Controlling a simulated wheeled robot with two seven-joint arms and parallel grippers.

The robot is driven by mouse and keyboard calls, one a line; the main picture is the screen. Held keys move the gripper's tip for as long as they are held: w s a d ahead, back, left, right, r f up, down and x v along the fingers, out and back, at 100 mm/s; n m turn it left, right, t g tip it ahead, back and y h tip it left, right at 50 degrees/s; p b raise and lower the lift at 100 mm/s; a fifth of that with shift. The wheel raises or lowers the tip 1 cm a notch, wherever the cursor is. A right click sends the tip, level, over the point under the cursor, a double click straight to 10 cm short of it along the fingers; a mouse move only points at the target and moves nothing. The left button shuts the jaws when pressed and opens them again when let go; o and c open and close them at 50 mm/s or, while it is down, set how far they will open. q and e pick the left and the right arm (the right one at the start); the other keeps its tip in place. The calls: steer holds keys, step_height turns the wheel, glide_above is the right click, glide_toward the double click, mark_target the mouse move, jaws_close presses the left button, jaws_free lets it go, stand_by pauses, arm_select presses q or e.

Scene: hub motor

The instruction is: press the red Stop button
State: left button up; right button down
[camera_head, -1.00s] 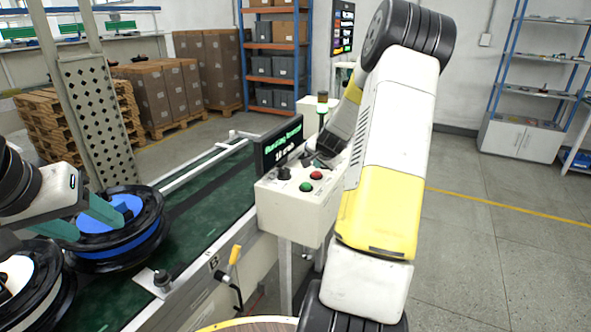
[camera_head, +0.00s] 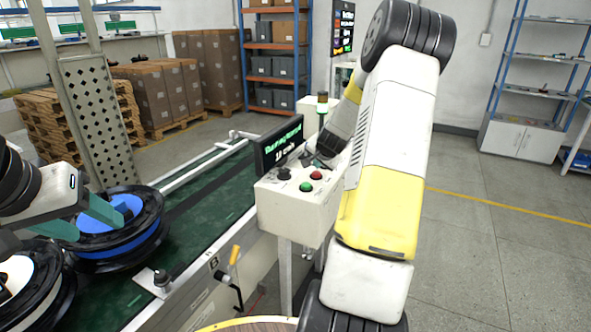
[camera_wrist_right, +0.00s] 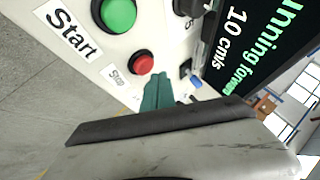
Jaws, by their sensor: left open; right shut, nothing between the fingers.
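The red Stop button (camera_head: 316,175) is on top of a white control box (camera_head: 290,212), and it also shows in the right wrist view (camera_wrist_right: 142,64) beside a "Stop" label. My right gripper (camera_head: 308,160) is just behind the button in the head view. In the right wrist view its teal fingertips (camera_wrist_right: 157,88) are shut together, empty, close beside the red button; whether they touch it I cannot tell. My left gripper (camera_head: 85,222) is open at a blue-centred hub motor (camera_head: 120,245) on the conveyor.
A green Start button (camera_head: 306,187) and a black knob (camera_head: 284,173) sit close to the red button. A display (camera_head: 279,145) with green text stands behind them. The green conveyor (camera_head: 190,235) runs to the left, with another hub motor (camera_head: 30,290) at the front left.

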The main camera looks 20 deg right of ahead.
mark_target(317, 174)
steer(key=shift+f, duration=0.1)
stand_by(0.6)
steer(key=shift+f, duration=0.3)
steer(key=shift+f, duration=0.6)
stand_by(0.8)
steer(key=shift+r, duration=1)
steer(key=shift+r, duration=2.5)
